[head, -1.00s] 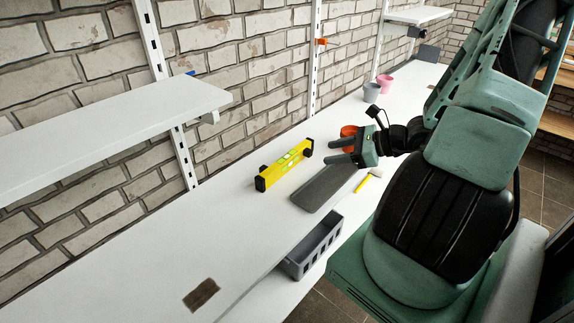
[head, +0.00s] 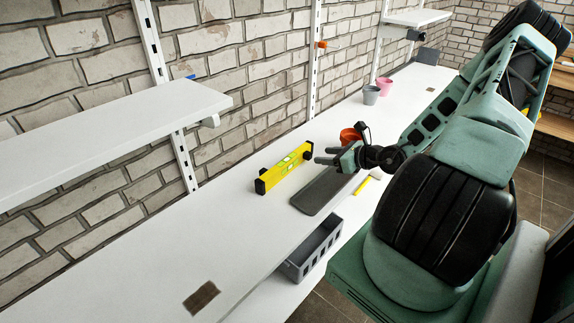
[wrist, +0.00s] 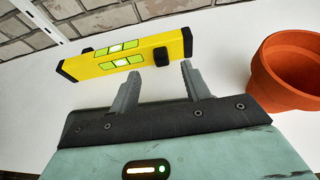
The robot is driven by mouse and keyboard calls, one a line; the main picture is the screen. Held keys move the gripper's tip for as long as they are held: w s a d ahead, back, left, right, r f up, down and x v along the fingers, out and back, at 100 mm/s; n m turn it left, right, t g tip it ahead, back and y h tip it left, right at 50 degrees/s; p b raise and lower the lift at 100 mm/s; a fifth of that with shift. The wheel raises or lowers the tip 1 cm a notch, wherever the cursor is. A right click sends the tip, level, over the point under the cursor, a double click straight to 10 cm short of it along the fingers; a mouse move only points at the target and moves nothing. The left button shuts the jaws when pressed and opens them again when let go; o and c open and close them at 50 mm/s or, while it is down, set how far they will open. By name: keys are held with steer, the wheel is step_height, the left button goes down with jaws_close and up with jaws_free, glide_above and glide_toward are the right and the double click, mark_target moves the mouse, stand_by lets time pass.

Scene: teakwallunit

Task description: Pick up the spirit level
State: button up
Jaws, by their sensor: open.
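The yellow spirit level (head: 284,168) with black ends stands on the white worktop near the brick wall. In the wrist view the spirit level (wrist: 126,57) lies just beyond the fingertips, its right part in line with the gap between them. My gripper (head: 322,156) is open and empty, to the right of the level's right end in the head view. In the wrist view both grey fingers of my gripper (wrist: 160,72) are apart with nothing between them. The fingers appear not to touch the level.
An orange pot (head: 350,136) stands close by my gripper; the pot (wrist: 287,70) is at the right in the wrist view. A dark grey flat board (head: 325,192), a yellow tool (head: 362,185) and a grey bin (head: 314,248) are nearby. A white shelf (head: 110,135) overhangs at left.

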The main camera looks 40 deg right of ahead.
mark_target(310, 154)
steer(key=shift+p+x, duration=0.55)
steer(key=shift+x, duration=2.3)
steer(key=shift+w+r, duration=0.1)
steer(key=shift+r, duration=0.05)
steer(key=c, duration=1)
